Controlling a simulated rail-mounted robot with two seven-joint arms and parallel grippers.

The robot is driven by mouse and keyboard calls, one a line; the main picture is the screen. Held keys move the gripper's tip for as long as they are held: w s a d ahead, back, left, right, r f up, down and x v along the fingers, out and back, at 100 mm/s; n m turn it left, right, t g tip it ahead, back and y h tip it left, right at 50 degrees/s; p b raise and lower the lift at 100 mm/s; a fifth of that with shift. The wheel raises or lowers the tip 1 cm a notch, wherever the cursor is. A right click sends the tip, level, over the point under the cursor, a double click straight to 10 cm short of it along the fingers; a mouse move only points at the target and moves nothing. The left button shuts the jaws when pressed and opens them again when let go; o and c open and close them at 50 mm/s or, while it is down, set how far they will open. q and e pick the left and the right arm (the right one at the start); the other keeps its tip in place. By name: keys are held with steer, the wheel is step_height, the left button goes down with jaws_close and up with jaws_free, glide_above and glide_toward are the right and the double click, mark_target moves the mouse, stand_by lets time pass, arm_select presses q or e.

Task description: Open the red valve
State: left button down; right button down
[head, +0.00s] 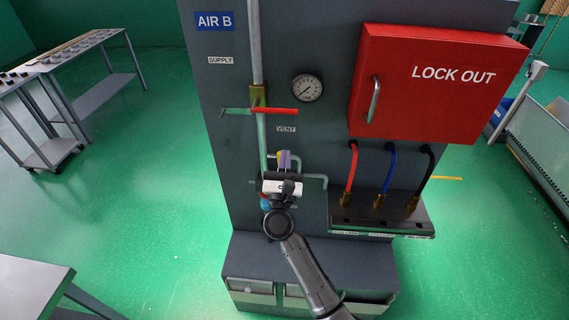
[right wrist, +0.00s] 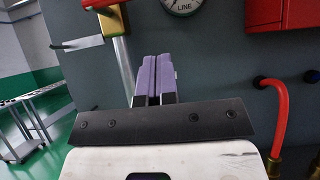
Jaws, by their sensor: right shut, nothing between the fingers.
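The red valve's handle (head: 280,110) lies level across the vertical pipe on the dark panel, with its red grip pointing right. Its brass body (head: 258,95) sits on the pipe between the SUPPLY and VENT labels. In the right wrist view, the red handle (right wrist: 100,4) and brass body (right wrist: 114,22) show at the upper left, partly cut off. My right gripper (head: 285,155) is below the handle, apart from it, in front of the panel. Its purple fingers (right wrist: 154,58) are shut together and empty. It hides part of the lower vent piping. My left gripper is not in view.
A round gauge (head: 307,88) and a red LOCK OUT box (head: 440,85) are right of the valve. Red, blue and black hoses (head: 388,175) hang above a dark shelf (head: 375,222). Grey tables stand left; the panel around the handle is mostly bare.

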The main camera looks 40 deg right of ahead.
mark_target(274, 111)
steer(key=w+d+r+p, duration=0.3)
steer(key=r, duration=0.3)
steer(key=shift+w+d+r, duration=0.3)
steer(key=shift+r, duration=0.1)
